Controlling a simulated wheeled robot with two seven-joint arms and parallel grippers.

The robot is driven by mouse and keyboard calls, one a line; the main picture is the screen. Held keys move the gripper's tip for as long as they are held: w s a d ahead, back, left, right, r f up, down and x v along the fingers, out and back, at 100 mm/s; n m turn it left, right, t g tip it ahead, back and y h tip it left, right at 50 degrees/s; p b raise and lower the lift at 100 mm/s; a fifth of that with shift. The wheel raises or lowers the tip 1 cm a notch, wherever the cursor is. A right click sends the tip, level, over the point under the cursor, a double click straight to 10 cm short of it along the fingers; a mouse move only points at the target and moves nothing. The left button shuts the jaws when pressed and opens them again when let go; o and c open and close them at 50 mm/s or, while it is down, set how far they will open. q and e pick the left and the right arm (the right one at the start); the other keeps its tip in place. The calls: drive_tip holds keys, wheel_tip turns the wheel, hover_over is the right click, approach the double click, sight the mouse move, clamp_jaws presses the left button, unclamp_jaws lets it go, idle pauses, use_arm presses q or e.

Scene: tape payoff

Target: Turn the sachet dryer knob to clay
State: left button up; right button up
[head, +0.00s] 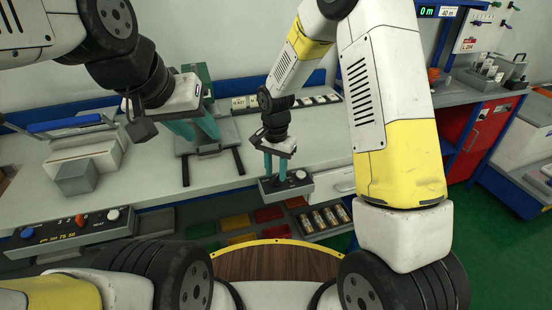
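A small dark control box (299,190) stands at the front edge of the bench, with a pale knob showing on its right part. My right gripper (276,175) points down at the left part of this box. Its teal fingers show a narrow gap, and whatever is between their tips is hidden; I cannot tell whether they touch a knob. No label on the box is readable, so I cannot confirm it is the sachet dryer. My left gripper (196,130) is open and apparently empty, over the bench in front of a grey and teal fixture.
A longer panel (75,233) with knobs and a HEAT label is at the front left. Grey blocks (76,176) stand behind it. Coloured bins (235,223) lie below the bench edge. A red cabinet (482,137) is at the right.

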drive_tip(key=shift+f, duration=0.6)
drive_tip(key=shift+c, duration=0.2)
clamp_jaws()
